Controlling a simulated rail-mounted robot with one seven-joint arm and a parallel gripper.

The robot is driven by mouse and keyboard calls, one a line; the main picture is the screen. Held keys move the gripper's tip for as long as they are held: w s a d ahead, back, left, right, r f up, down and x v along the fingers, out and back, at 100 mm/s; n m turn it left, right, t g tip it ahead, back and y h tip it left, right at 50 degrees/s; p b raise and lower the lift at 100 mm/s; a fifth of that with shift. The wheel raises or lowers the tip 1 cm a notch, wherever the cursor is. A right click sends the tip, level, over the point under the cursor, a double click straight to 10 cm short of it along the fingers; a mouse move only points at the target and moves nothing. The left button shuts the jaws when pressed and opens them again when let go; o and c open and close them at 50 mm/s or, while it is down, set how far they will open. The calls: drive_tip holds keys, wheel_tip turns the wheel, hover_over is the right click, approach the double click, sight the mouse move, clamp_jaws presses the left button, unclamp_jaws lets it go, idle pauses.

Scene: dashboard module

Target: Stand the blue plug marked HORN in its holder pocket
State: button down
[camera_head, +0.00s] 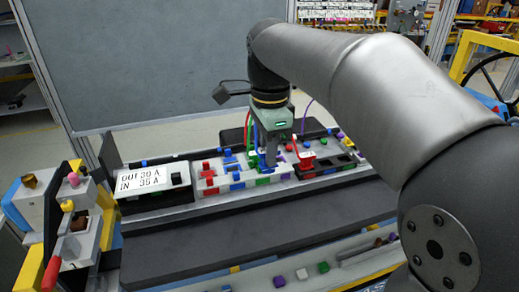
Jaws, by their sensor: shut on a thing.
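My gripper (271,158) points straight down over the middle of the dashboard module and is shut on a blue plug (263,161), which is mostly hidden by the fingers. The plug is low, close to the module's top; I cannot tell whether it touches a socket or stands clear. The HORN marking is too small to read. A blue cable runs upward beside the gripper. The holder pockets appear as a dark row (338,162) to the right of the gripper, but I cannot tell which one is for HORN.
A red plug (306,161) with a red cable stands just right of my gripper. A white panel (220,182) with coloured blocks lies left of it. A display (143,180) reads OUT 30 A, IN 35 A. A dark flat surface (250,232) in front is clear.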

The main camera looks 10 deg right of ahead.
drive_tip(key=w+d+p, duration=0.5)
drive_tip(key=w+d, duration=0.1)
drive_tip(key=d, duration=0.3)
drive_tip(key=w+d+p, duration=0.5)
drive_tip(key=w+d, duration=0.2)
drive_tip(key=d, duration=0.2)
idle(0.6)
drive_tip(key=shift+s+d, duration=0.1)
drive_tip(key=shift+f+b, duration=2.2)
drive_tip(key=shift+f, duration=1.75)
drive_tip(key=shift+r+p, duration=0.1)
drive_tip(key=shift+p, duration=0.3)
drive_tip(key=shift+f+b, duration=0.9)
drive_tip(key=shift+f, duration=0.55)
